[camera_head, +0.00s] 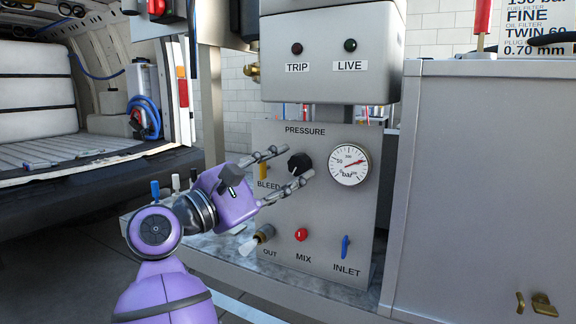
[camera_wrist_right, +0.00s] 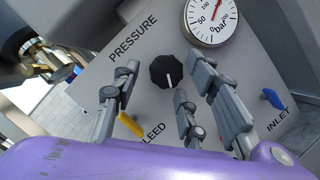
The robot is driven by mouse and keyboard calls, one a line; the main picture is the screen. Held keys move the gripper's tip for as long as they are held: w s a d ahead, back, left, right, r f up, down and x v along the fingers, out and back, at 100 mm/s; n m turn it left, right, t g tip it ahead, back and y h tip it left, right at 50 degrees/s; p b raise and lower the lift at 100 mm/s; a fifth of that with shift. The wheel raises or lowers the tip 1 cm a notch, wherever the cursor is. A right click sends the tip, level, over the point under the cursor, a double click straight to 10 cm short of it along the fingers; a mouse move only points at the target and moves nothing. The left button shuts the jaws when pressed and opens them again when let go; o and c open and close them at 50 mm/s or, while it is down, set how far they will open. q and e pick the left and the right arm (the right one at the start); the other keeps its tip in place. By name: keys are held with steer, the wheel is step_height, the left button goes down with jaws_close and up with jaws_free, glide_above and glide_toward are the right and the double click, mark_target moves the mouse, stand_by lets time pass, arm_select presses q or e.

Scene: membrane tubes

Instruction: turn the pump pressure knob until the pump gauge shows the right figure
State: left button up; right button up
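The black pressure knob (camera_head: 299,163) is on the grey pump panel, under the word PRESSURE. In the right wrist view the knob (camera_wrist_right: 168,72) shows a white mark pointing down. The round white pump gauge (camera_head: 349,166) is just right of the knob. Its red needle points right and slightly up, past the 100 mark; I cannot read the exact figure. In the right wrist view the gauge (camera_wrist_right: 210,22) is cut by the top edge. My purple right gripper (camera_head: 300,162) is open, its fingers spread around the knob, with no clear contact visible. My left gripper is not in view.
Below are the yellow BLEED lever (camera_head: 263,170), the OUT fitting (camera_head: 265,233), the red MIX knob (camera_head: 301,234) and the blue INLET lever (camera_head: 345,246). A box with TRIP and LIVE lamps (camera_head: 330,60) overhangs the panel. A grey cabinet (camera_head: 485,190) stands close on the right.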

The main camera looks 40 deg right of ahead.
steer(key=v, duration=1)
steer(key=shift+a, duration=0.35)
